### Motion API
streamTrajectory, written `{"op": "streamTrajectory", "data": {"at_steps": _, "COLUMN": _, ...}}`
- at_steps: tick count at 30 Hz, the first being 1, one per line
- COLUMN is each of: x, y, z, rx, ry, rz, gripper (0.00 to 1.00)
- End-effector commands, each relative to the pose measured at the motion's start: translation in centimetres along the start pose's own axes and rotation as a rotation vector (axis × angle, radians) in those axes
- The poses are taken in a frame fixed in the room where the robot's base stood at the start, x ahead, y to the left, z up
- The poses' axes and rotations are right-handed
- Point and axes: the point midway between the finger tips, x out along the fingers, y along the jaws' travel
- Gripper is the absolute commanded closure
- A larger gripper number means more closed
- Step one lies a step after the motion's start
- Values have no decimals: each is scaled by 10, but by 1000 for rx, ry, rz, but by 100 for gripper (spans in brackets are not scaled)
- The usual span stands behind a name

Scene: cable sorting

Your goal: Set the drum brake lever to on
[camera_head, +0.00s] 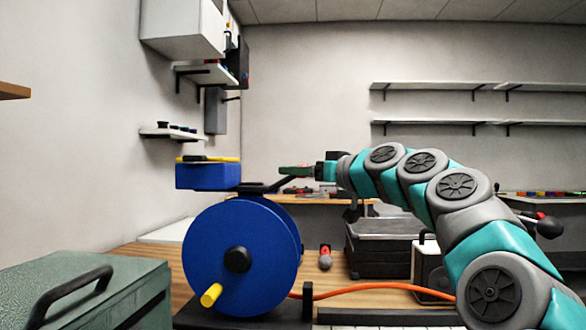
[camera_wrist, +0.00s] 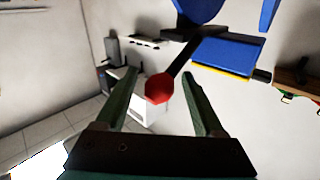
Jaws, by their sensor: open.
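The blue cable drum (camera_head: 222,262) stands on the wooden bench, with a yellow crank grip (camera_head: 211,295) low on its face. A black brake lever (camera_head: 272,187) leaves the top of the drum stand and slants up to the right towards my gripper (camera_head: 294,171). In the wrist view the lever (camera_wrist: 183,60) ends in a red knob (camera_wrist: 159,88). The knob shows between the two green fingers of my gripper (camera_wrist: 160,76), with gaps on both sides. The fingers are open. In the head view the knob is hidden or too small to make out.
A blue box with a yellow edge (camera_head: 207,176) sits behind the lever, left of my gripper. An orange cable (camera_head: 385,287) runs right from the drum along the bench. A green case (camera_head: 95,285) fills the front left. Dark cases (camera_head: 382,250) stand right of the drum.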

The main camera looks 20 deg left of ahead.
Motion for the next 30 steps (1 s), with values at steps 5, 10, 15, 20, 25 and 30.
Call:
{"op": "streamTrajectory", "data": {"at_steps": 5, "x": 20, "y": 1, "z": -1, "rx": 0, "ry": 0, "rz": 1, "gripper": 30}}
{"op": "streamTrajectory", "data": {"at_steps": 10, "x": 26, "y": 0, "z": 0, "rx": 1, "ry": 0, "rz": 0, "gripper": 30}}
{"op": "streamTrajectory", "data": {"at_steps": 15, "x": 26, "y": 0, "z": 0, "rx": 1, "ry": 0, "rz": 0, "gripper": 30}}
{"op": "streamTrajectory", "data": {"at_steps": 20, "x": 26, "y": 0, "z": 0, "rx": 1, "ry": 1, "rz": 0, "gripper": 42}}
{"op": "streamTrajectory", "data": {"at_steps": 25, "x": 26, "y": 0, "z": 0, "rx": 0, "ry": 1, "rz": 1, "gripper": 61}}
{"op": "streamTrajectory", "data": {"at_steps": 30, "x": 26, "y": 1, "z": 0, "rx": 0, "ry": 0, "rz": 1, "gripper": 80}}
